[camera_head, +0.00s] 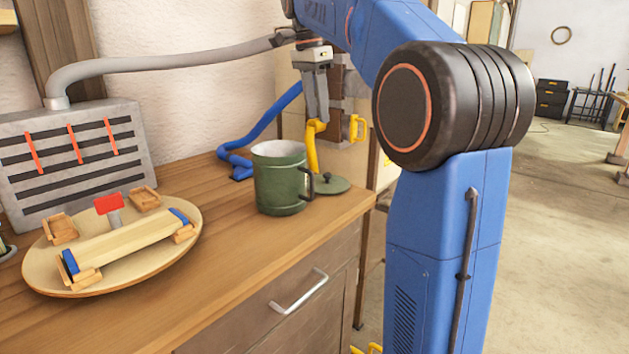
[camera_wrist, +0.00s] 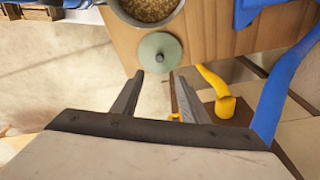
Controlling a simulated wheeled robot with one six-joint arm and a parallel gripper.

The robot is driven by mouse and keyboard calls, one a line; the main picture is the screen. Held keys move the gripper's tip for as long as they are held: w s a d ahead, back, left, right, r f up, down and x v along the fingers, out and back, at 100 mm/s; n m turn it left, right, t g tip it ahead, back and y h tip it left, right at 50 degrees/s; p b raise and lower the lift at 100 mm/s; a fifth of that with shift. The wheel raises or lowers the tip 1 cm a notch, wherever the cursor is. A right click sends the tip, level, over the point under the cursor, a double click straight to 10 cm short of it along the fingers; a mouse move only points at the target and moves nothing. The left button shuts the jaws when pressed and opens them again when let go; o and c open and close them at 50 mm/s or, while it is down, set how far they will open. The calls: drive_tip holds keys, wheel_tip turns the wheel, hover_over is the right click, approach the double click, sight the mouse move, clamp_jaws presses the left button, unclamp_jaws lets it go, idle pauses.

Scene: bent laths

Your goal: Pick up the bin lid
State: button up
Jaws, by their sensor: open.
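The bin lid is a flat, round green disc with a small dark knob, lying on the wooden worktop beside the green bin (camera_head: 280,185). It shows in the head view (camera_head: 335,187), partly hidden behind the bin, and whole in the wrist view (camera_wrist: 160,60). My gripper (camera_head: 317,112) hangs above the worktop's far end, higher than the lid. In the wrist view my gripper (camera_wrist: 156,82) has its fingers apart with nothing between them. The lid appears just beyond the fingertips, not touched. The bin (camera_wrist: 146,22) stands open with brown grainy contents.
A yellow curved piece (camera_head: 312,150) stands close behind the bin. A blue hose (camera_head: 235,158) runs along the back. A round board (camera_head: 150,262) with wooden pieces lies at left, before a grey slotted box (camera_head: 75,160). The worktop's front middle is clear.

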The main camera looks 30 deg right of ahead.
hover_over(327, 173)
drive_tip(key=a, duration=0.2)
wheel_tip(327, 173, down, 12)
drive_tip(key=r, duration=0.1)
drive_tip(key=shift+s+d+f, duration=0.1)
drive_tip(key=shift+d+f, duration=0.15)
drive_tip(key=shift+f, duration=0.75)
drive_tip(key=shift+d+f, duration=0.3)
drive_tip(key=shift+f, duration=0.7)
drive_tip(key=shift+s+d+f, duration=0.1)
drive_tip(key=shift+d+f, duration=0.15)
drive_tip(key=shift+f, duration=0.75)
clamp_jaws()
